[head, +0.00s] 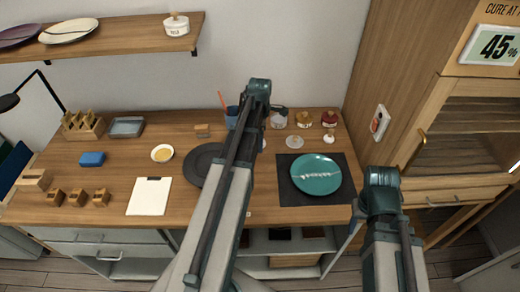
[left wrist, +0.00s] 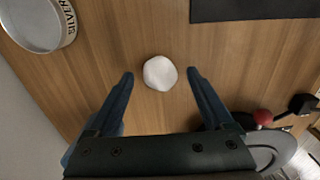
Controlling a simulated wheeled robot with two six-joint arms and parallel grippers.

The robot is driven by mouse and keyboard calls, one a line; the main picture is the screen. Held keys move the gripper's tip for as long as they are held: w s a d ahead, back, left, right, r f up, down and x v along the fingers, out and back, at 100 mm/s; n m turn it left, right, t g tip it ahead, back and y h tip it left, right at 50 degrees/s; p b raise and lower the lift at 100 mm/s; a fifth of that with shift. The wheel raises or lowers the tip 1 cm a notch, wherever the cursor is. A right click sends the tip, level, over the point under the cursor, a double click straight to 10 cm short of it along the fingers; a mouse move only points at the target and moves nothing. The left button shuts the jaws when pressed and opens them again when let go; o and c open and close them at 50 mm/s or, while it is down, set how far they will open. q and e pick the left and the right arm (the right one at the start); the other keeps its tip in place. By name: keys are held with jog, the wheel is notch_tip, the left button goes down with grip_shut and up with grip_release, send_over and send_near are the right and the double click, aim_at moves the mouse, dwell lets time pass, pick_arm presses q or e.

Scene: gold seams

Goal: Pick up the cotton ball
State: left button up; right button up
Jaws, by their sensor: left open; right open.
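The cotton ball (left wrist: 160,73) is a small white lump on the wooden table, in the upper middle of the left wrist view. My left gripper (left wrist: 160,78) is open, with one dark blue finger on each side of the ball and gaps between. In the head view my left arm covers its own gripper; a sliver of white beside the arm (head: 263,143) may be the ball. My right arm comes in at the lower right of the head view, and my right gripper (head: 383,180) is away from the ball, its fingers hard to make out.
A dark round plate (head: 198,167) lies left of my left arm. A dark mat (head: 333,198) with a teal plate (head: 316,175) lies to the right. A metal tin (left wrist: 40,48) stands near the ball. Jars (head: 303,119) line the back. Bare wood shows around the ball.

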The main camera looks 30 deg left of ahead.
pick_arm(q)
jog(key=shift+f, duration=0.2)
grip_shut()
dwell(0.3)
jog(key=shift+r, duration=0.15)
jog(key=shift+r+p, duration=0.55)
jog(key=shift+p, duration=0.25)
notch_tip(320, 180, up, 3)
jog(key=p, duration=0.3)
jog(key=shift+s+d+f+b, duration=0.15)
jog(key=shift+s+d, duration=0.3)
jog(key=shift+s, duration=0.05)
jog(key=shift+s+d+f+b, duration=0.15)
jog(key=shift+s+d, duration=0.25)
jog(key=shift+s, duration=0.1)
jog(key=s+d, duration=0.6)
jog(key=s+d+r+p, duration=0.1)
jog(key=s+d, duration=0.2)
jog(key=shift+s+d+r, duration=0.1)
jog(key=shift+s+d, duration=0.1)
jog(key=shift+d, duration=0.1)
